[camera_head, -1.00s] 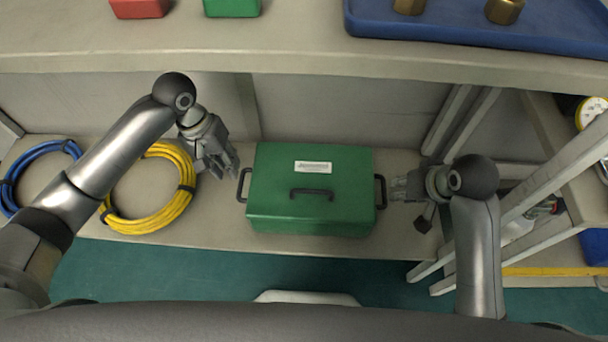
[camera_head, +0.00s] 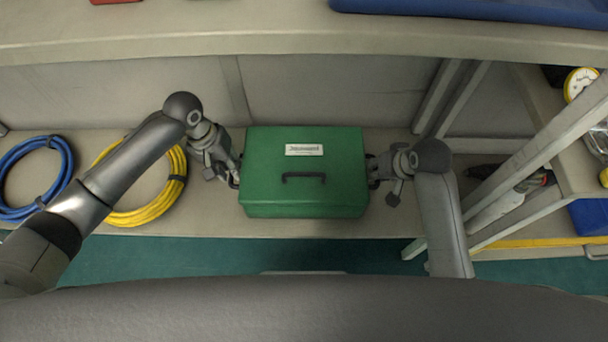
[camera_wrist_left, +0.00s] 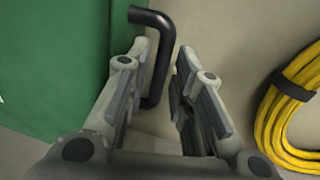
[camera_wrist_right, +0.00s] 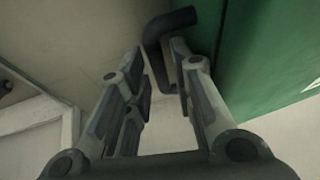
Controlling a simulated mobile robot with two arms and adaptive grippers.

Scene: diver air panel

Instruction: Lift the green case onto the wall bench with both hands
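The green case (camera_head: 305,195) sits flat on the low shelf (camera_head: 400,219), with its top handle and white label facing up. My left gripper (camera_head: 234,174) is at the case's left side handle. In the left wrist view, its open fingers (camera_wrist_left: 160,60) straddle the black side handle (camera_wrist_left: 161,60), with a gap visible. My right gripper (camera_head: 375,172) is at the right side handle. In the right wrist view, its open fingers (camera_wrist_right: 154,65) are around the black handle (camera_wrist_right: 154,50), with a gap visible. The wall bench (camera_head: 230,38) is above and behind the case.
A blue tray (camera_head: 470,10) stands on the bench's right part. A yellow hose coil (camera_head: 150,210) and a blue hose coil (camera_head: 68,165) lie left of the case. A pale rack frame (camera_head: 530,150) stands to the right. The bench's front edge overhangs the low shelf.

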